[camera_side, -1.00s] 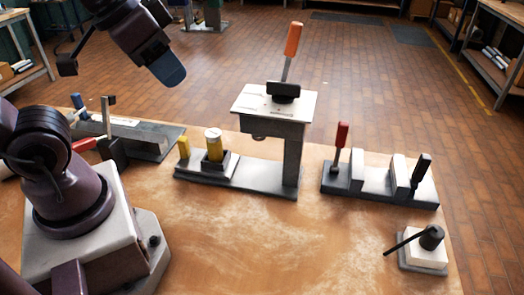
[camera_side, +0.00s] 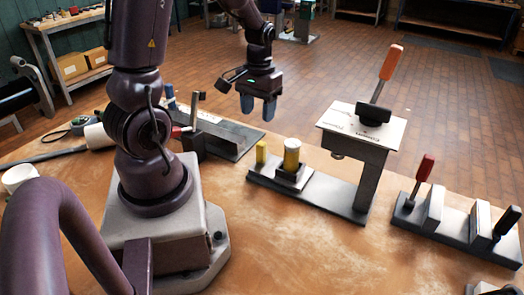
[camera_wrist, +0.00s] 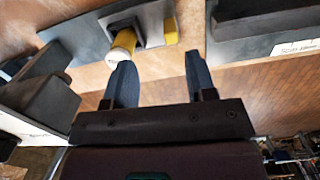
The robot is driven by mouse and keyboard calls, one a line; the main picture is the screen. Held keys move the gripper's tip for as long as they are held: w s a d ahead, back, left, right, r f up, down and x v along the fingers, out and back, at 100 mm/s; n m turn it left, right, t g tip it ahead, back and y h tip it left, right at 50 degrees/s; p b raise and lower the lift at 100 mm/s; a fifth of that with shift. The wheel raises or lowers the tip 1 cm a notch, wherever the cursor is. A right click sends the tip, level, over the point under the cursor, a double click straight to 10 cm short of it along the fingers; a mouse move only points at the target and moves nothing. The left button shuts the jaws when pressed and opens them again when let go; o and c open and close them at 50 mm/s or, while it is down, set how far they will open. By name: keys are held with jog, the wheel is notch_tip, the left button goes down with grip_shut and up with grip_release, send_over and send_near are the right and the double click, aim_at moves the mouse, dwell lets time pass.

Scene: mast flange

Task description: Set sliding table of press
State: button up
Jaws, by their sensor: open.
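The press has a grey base (camera_side: 335,193), a column, a white top plate (camera_side: 360,126) and an upright orange lever (camera_side: 385,75). On the base's left part sits a dark square holder (camera_side: 291,178), probably the sliding table, with a white-topped yellow cylinder (camera_side: 291,155) in it. A yellow upright piece (camera_side: 261,152) stands at its left end. My gripper (camera_side: 258,107) points down with blue fingers apart and empty, above and left of the yellow piece in the side picture. The wrist view shows the yellow cylinder (camera_wrist: 124,42) and yellow piece (camera_wrist: 171,32) beyond my fingertips (camera_wrist: 160,72).
A long grey fixture (camera_side: 228,137) with a red-handled clamp lies left of the press. A fixture with a red lever (camera_side: 425,168) stands to the right. A white block (camera_side: 485,288) is partly cut off at lower right. The wooden table (camera_side: 280,245) in front is bare.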

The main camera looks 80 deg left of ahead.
aim_at(261, 143)
jog(key=shift+n, duration=0.4)
jog(key=a, duration=0.1)
jog(key=w+a+f, duration=0.1)
jog(key=a+f, duration=0.1)
jog(key=shift+w+f, duration=0.1)
jog(key=shift+w, duration=0.15)
notch_tip(261, 143, down, 13)
jog(key=shift+r, duration=0.2)
jog(key=shift+c, duration=0.5)
grip_shut()
jog(key=w+d, duration=0.8)
jog(key=shift+w+d, duration=0.35)
